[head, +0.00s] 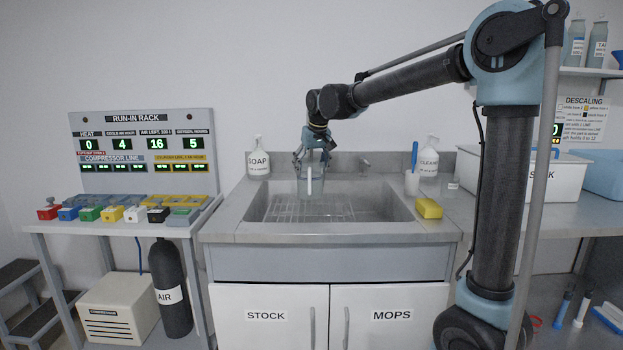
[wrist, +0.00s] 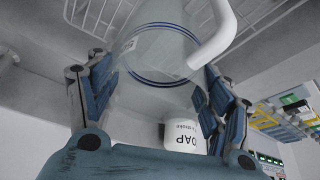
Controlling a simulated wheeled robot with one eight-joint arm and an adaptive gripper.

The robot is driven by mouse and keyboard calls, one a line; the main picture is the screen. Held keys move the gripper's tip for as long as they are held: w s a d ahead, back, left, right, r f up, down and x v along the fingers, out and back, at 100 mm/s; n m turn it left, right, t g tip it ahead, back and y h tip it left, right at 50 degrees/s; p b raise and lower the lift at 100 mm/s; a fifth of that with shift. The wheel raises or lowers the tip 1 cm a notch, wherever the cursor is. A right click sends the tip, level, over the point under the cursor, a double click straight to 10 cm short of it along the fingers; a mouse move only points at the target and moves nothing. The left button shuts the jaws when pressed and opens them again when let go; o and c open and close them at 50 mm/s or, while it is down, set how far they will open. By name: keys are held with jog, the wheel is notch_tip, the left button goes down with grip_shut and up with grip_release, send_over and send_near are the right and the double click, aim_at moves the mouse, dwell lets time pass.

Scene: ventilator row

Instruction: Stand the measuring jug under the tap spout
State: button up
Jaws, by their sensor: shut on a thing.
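The measuring jug (head: 319,186) is clear, with a white handle, and hangs upright over the sink basin. In the wrist view the jug (wrist: 155,65) shows blue bands and its handle curves across the right side. My gripper (head: 311,157) is shut on the jug; its blue fingers lie on either side of it in the wrist view (wrist: 160,97). The tap (head: 365,161) stands at the back of the sink, to the right of the jug and apart from it. The exact end of its spout is too small to make out.
The sink (head: 400,212) has a wire rack (head: 285,210) in its left part. A soap bottle (head: 258,160) stands at the back left. A yellow sponge (head: 429,208), a cup with a blue brush (head: 412,183) and a cleaner bottle (head: 430,160) stand right. The basin's right part is clear.

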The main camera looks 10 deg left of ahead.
jog(key=shift+f, duration=1.7)
jog(key=shift+f, duration=0.1)
jog(key=o, duration=1.4)
jog(key=v, duration=1.2)
